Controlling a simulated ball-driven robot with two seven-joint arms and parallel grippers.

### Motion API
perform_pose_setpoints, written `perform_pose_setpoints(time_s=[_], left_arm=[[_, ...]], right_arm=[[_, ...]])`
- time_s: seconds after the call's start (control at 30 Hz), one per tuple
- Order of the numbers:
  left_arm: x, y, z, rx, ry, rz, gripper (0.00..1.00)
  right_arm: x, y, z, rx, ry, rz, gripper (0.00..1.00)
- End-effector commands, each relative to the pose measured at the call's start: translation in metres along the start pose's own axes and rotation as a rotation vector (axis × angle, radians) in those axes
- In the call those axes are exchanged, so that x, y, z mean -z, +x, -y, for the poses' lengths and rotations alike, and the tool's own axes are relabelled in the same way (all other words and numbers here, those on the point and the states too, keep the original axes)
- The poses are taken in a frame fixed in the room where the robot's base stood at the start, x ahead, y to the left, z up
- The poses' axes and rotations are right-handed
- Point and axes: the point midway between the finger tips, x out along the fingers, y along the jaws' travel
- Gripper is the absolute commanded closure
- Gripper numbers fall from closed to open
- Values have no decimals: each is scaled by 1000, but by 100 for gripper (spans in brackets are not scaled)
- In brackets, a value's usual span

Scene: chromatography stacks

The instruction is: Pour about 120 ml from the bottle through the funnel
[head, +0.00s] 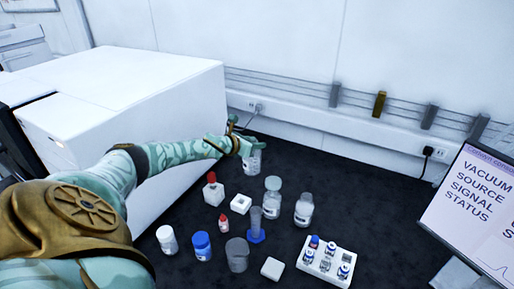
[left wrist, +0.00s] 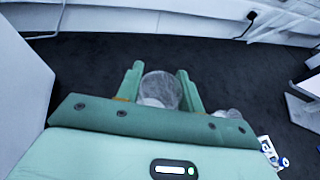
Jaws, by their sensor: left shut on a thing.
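My left gripper (head: 243,146) reaches across from the left. It is shut on a clear bottle (head: 252,163) with a pale label, near the back of the dark bench. In the left wrist view the clear round bottle (left wrist: 160,90) sits between the two green fingers (left wrist: 160,86). A clear glass vessel (head: 272,198) stands in front of it to the right, with a wide rounded top that may be the funnel; I cannot tell for sure. My right gripper is not in view.
Around stand a labelled clear bottle (head: 304,210), a blue-footed cylinder (head: 256,224), a grey beaker (head: 237,254), a blue-capped jar (head: 202,246), a white-capped jar (head: 167,239), a red-topped bottle (head: 213,190) and a white vial rack (head: 325,264). A large white instrument (head: 150,100) borders the left.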

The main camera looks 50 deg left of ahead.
Motion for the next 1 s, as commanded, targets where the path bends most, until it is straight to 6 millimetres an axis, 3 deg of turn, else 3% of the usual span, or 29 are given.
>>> perform_pose_setpoints(time_s=[0.13, 0.37, 1.0], left_arm=[[9, -2, 2, 44, 16, 2, 100], [7, -4, 20, 101, 49, 4, 100], [2, -6, 44, 3, 280, -9, 100]], right_arm=[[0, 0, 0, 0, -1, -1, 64], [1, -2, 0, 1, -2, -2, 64], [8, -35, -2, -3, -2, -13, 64]])
